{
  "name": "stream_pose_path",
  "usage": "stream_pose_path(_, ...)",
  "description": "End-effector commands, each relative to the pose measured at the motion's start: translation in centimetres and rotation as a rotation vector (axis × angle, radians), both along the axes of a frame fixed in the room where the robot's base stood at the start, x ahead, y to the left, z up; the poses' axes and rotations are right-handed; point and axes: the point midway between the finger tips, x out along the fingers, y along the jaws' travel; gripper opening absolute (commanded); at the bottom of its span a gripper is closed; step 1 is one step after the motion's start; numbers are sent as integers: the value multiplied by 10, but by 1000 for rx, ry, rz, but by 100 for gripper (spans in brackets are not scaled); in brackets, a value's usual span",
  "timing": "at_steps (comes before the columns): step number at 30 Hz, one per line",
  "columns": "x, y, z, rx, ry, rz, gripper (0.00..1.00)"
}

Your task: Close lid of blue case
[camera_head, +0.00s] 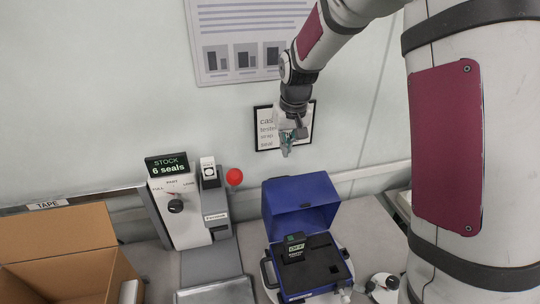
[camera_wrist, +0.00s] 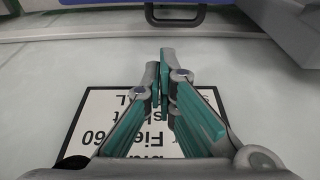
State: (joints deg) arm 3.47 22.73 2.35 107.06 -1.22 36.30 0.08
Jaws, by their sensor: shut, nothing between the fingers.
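The blue case (camera_head: 305,288) stands on the bench with its blue lid (camera_head: 301,200) raised upright at the back. A dark foam insert (camera_head: 318,262) fills the case, and a small dark device with a green-lit display (camera_head: 294,245) sits in its left part. My gripper (camera_head: 285,152) is above and behind the lid, close to the wall, apart from the case. In the wrist view its teal-padded fingers (camera_wrist: 163,95) are together with nothing between them. A dark handle (camera_wrist: 175,18) shows at the top of the wrist view.
An open cardboard box (camera_head: 60,250) stands at the left. A grey test stand (camera_head: 185,210) with a dial and a red ball (camera_head: 234,177) is left of the case. A small white device (camera_head: 383,286) is at the right. A framed sign (camera_head: 266,130) hangs behind my gripper.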

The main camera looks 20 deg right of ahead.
Motion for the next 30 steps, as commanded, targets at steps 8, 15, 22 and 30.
stream_pose_path(8,8,0,-35,0,5,0,0)
stream_pose_path(15,17,0,-74,0,4,1,0)
stream_pose_path(22,23,0,-94,0,1,1,0)
stream_pose_path(30,24,0,-97,0,-1,0,0)
